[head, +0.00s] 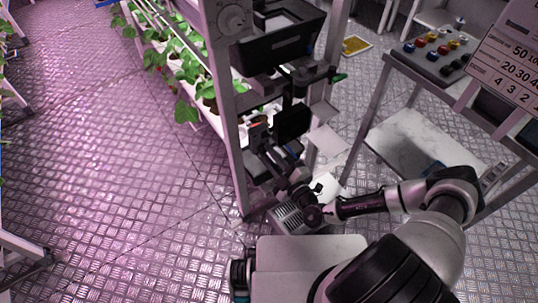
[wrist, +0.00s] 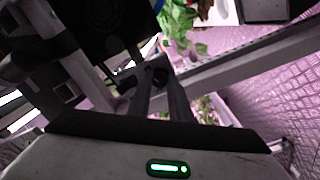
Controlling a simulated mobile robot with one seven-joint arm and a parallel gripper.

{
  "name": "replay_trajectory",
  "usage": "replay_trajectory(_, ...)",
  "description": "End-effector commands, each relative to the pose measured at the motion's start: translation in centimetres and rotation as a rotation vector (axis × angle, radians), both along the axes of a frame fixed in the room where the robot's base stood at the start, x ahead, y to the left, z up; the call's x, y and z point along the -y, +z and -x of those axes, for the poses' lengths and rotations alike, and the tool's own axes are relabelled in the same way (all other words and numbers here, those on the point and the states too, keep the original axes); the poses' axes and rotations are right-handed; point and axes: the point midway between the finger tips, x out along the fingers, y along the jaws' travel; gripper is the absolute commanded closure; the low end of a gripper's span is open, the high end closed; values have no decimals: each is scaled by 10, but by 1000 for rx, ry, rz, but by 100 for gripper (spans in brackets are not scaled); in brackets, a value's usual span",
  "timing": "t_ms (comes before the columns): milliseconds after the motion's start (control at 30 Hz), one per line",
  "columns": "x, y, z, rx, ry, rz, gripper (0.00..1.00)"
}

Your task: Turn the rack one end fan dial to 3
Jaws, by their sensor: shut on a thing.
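In the wrist view my gripper (wrist: 160,80) reaches up the picture with its two dark fingers close together. The fingertips are closed on a small dark round knob (wrist: 159,74) at the rack frame, which I take for the fan dial. The fingers hide most of it, and no scale or number can be read. A dark boxy unit with a round fan grille (wrist: 103,14) is just beyond, to the upper left. In the head view my arm reaches left to the foot of the rack end, where my fingers cannot be picked out among dark parts.
A rack post (head: 223,90) carries a pale round disc (head: 232,19) high up. Strawberry plants (head: 185,72) line the rack behind. The floor (head: 120,150) at left is clear.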

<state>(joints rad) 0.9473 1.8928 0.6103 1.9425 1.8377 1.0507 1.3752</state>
Motion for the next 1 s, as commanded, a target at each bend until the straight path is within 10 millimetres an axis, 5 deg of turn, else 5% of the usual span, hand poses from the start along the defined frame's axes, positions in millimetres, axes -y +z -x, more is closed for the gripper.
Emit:
replay_trajectory(467, 0, -1, 1, -10, 2, -10, 100)
replay_trajectory(500, 0, -1, 1, -10, 2, -10, 75)
replay_trajectory(567, 0, -1, 1, -9, 1, -10, 65)
replay_trajectory(1000, 5, 0, 8, -7, 1, -9, 63)
